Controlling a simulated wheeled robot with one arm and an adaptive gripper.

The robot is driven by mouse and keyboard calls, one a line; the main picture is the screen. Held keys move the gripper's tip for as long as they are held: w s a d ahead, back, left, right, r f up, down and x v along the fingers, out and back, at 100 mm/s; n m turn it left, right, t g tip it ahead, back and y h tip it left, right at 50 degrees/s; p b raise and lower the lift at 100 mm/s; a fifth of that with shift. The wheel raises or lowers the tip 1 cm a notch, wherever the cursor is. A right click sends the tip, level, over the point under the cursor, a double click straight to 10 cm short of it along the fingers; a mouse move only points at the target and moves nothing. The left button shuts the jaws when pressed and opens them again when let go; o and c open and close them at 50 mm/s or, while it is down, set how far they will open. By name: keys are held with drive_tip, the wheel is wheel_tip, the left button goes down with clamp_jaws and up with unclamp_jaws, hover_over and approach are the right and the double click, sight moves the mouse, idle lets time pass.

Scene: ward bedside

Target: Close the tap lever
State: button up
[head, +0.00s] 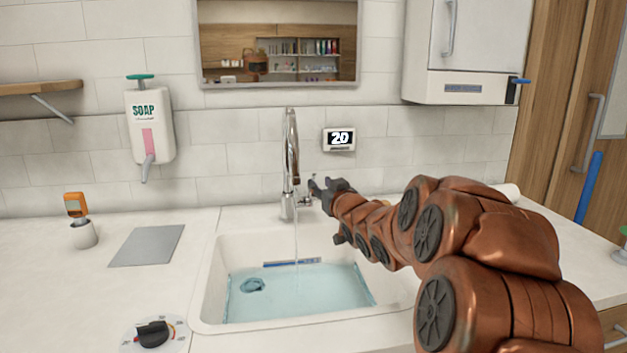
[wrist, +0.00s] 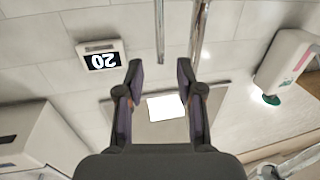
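The chrome tap (head: 291,150) stands behind the sink, and a thin stream of water falls from its spout into the basin. The tap lever (head: 305,201) is a small chrome part low on the right of the tap, partly hidden by my gripper. My gripper (head: 315,188) is just right of the tap body, beside the lever. In the wrist view, my gripper (wrist: 162,72) has its two dark fingers apart with nothing clearly held between them. The tap (wrist: 201,32) shows there beyond the fingers. I cannot tell whether a finger touches the lever.
The white sink (head: 212,303) holds bluish water. A display reading 20 (head: 339,139) is on the wall right of the tap. A soap dispenser (head: 150,125) hangs at left. A dial (head: 152,334), grey mat (head: 147,246) and orange-topped device (head: 76,206) are on the counter.

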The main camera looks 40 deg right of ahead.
sight(314, 179)
drive_tip(key=shift+x, duration=3.1)
clamp_jaws()
